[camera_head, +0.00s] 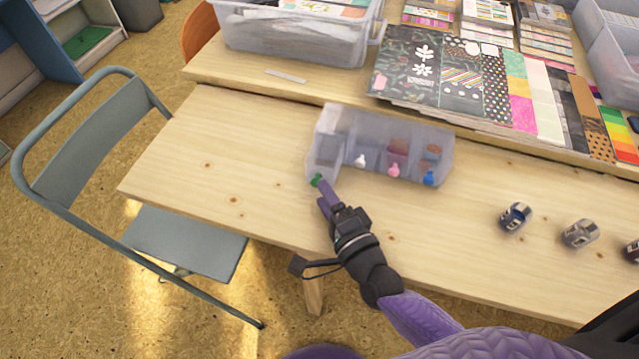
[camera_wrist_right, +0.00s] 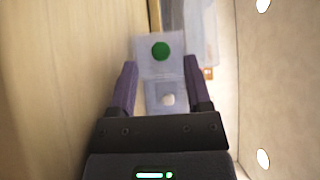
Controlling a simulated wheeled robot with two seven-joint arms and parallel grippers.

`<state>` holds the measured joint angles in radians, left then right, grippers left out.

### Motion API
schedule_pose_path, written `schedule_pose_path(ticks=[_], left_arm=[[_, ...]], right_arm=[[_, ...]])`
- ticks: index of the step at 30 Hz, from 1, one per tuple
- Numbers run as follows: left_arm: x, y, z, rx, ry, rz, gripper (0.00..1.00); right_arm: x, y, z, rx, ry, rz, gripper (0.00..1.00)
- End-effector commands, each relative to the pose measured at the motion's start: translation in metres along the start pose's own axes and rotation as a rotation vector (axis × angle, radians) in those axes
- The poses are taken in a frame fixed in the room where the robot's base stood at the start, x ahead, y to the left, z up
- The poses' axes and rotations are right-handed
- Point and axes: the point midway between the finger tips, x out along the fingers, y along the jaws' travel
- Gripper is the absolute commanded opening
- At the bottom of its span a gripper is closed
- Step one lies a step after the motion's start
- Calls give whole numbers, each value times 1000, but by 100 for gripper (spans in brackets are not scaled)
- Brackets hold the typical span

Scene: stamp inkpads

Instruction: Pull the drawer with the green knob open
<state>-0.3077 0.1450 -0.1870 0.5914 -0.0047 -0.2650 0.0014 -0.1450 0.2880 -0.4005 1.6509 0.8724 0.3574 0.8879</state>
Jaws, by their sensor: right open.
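A translucent drawer unit (camera_head: 385,130) stands on the wooden table. Its front has several small drawers with coloured knobs: green at the left end, then white (camera_head: 360,160), pink (camera_head: 394,170) and blue (camera_head: 429,178). Whether a finger touches the knob cannot be told. My left gripper is out of view.
Patterned papers (camera_head: 460,80) and a clear bin (camera_head: 300,30) lie on the table behind the unit. Several small metallic stampers (camera_head: 515,217) stand at the right. A grey folding chair (camera_head: 185,240) is at the left. The table in front of the unit is mostly clear.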

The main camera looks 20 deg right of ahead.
Motion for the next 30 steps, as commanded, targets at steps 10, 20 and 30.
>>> schedule_pose_path(ticks=[10,20,30], left_arm=[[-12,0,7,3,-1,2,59],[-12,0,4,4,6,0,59],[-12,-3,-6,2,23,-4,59]], right_arm=[[-62,-1,0,0,0,1,63],[-70,0,0,0,1,0,63],[-69,0,0,0,1,0,63]])
